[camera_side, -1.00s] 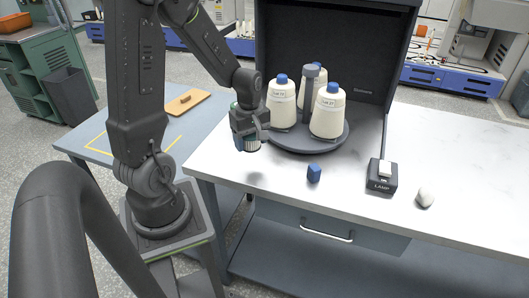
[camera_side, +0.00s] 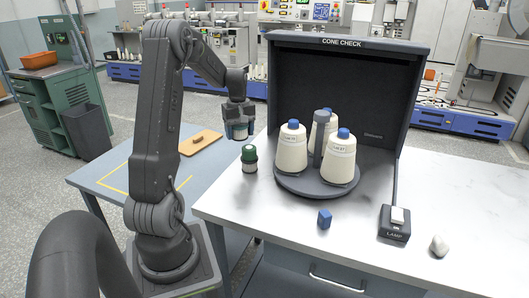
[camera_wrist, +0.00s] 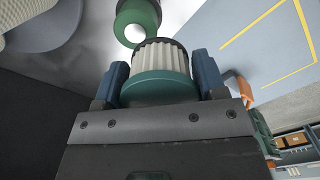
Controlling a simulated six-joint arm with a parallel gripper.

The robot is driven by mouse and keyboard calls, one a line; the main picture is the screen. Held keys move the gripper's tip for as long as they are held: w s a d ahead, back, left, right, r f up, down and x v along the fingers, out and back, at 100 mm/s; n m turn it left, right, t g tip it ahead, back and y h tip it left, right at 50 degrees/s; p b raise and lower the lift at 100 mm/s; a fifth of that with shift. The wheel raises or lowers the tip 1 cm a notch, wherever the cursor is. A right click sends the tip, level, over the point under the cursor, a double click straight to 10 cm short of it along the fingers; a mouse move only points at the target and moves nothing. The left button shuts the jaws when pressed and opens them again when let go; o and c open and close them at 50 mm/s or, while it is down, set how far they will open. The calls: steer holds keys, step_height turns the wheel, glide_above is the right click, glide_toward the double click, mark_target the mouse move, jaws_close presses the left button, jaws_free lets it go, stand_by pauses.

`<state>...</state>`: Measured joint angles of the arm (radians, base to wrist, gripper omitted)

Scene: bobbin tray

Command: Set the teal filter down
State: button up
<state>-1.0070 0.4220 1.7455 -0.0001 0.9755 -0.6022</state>
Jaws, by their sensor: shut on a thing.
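The teal filter (camera_wrist: 160,88), with a teal band and white pleated body, is between the two blue fingers of my gripper (camera_wrist: 158,82) in the wrist view. The fingers are shut on its sides. In the side view my gripper (camera_side: 238,124) hangs beside the left edge of the white bench, with the filter (camera_side: 239,132) low between its fingers. The filter appears raised; its lower end is partly hidden. The wrist view shows this cylinder's green part (camera_wrist: 138,18) close beyond the filter.
A grey turntable (camera_side: 291,184) with several blue-topped cones stands inside a black booth (camera_side: 345,55). A blue block (camera_side: 324,219), lamp switch (camera_side: 394,222) and pale stone (camera_side: 439,246) lie in front.

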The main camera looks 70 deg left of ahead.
steer(key=w+a+f, duration=0.1)
steer(key=a, duration=0.9)
glide_above(265, 150)
step_height(265, 150, down, 7)
steer(key=shift+f, duration=2.15)
steer(key=shift+f, duration=0.1)
steer(key=o, duration=0.9)
steer(key=shift+f, duration=0.1)
